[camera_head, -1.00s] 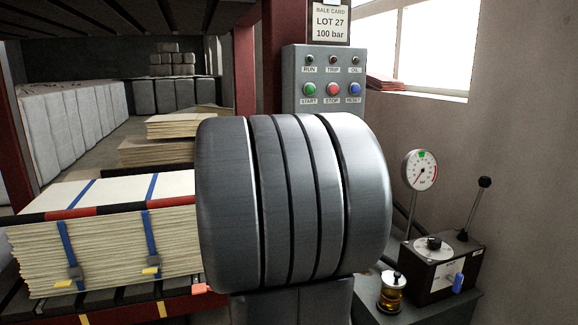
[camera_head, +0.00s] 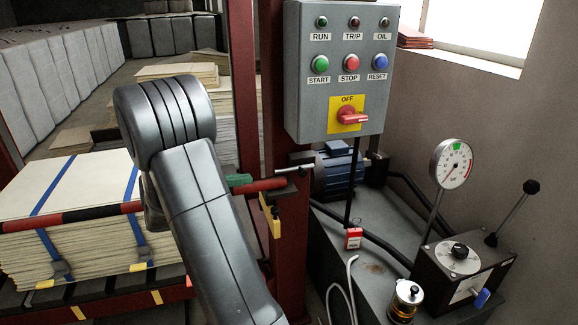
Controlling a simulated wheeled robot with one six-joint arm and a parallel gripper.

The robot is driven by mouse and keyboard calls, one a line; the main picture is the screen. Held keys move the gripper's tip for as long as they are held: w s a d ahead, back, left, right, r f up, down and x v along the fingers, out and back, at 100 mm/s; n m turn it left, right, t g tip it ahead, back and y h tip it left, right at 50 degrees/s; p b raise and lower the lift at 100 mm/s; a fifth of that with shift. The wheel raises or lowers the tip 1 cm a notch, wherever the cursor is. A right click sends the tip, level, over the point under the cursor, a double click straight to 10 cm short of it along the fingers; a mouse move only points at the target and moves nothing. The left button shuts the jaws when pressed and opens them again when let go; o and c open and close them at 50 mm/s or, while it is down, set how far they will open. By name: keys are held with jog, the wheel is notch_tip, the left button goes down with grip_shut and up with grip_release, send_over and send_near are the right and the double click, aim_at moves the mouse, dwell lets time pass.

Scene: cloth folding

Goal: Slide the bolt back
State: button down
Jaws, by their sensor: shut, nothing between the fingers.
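What looks like the bolt is a small silver rod (camera_head: 292,170) at the red post, just right of my arm. It lies about level, beside the end of a dark red bar (camera_head: 262,187) and a green piece (camera_head: 238,180). A red and black striped bar (camera_head: 70,217) crosses the front of the strapped sheet stack (camera_head: 85,245). My grey arm stands in front of the left middle of the view and hides where the striped bar runs towards the post. My gripper is not visible.
A control box (camera_head: 340,70) has a red switch (camera_head: 352,116) at OFF. A blue motor (camera_head: 340,172) is behind the rod. A gauge (camera_head: 452,163), a lever unit (camera_head: 462,265) and an amber jar (camera_head: 405,300) stand at the right. A red tag (camera_head: 353,238) hangs below the box.

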jog(key=shift+s, duration=0.1)
send_near(306, 171)
jog(key=w+d, duration=0.1)
jog(key=w+d+f, duration=0.2)
jog(key=d, duration=0.1)
dwell(0.5)
jog(key=d, duration=0.1)
jog(key=w+d, duration=0.1)
jog(key=d, duration=0.3)
jog(key=shift+w+r, duration=0.1)
jog(key=shift+w, duration=0.2)
dwell(0.4)
